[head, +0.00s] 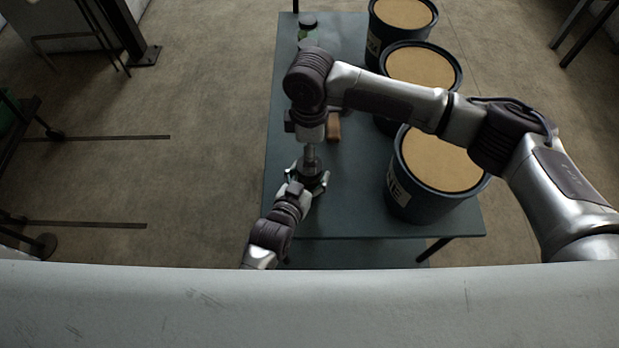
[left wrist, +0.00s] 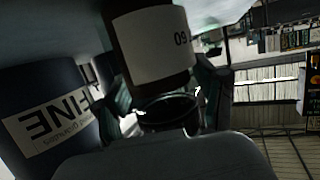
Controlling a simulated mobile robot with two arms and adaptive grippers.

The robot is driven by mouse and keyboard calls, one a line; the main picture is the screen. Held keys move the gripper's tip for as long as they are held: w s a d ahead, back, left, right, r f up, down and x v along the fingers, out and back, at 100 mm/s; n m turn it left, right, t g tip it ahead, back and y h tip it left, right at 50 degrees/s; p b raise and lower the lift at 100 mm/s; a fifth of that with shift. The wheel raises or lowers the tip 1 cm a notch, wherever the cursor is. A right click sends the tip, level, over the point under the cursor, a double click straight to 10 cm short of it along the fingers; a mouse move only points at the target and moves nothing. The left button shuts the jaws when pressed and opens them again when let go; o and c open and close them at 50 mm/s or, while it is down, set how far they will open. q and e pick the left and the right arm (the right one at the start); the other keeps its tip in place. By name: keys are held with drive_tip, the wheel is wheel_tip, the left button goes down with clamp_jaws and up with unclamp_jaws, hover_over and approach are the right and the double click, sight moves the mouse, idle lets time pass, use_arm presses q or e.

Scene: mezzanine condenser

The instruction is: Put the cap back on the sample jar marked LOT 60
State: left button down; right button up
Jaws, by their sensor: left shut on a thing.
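The brown sample jar (left wrist: 155,55) shows inverted in the left wrist view, with "60" on its white label. My right gripper (head: 310,155) reaches down just above the left gripper in the head view.
Several dark drums with tan tops (head: 442,158) line the right side of the dark table (head: 345,215). One also shows in the left wrist view (left wrist: 45,120). A dark-capped greenish jar (head: 307,28) stands at the far end. A brown object (head: 333,127) is beside my right forearm.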

drive_tip(key=shift+f, duration=2.6)
drive_tip(key=c, duration=1.2)
drive_tip(key=o, duration=1.3)
wheel_tip(320, 180, up, 12)
drive_tip(key=shift+r, duration=0.1)
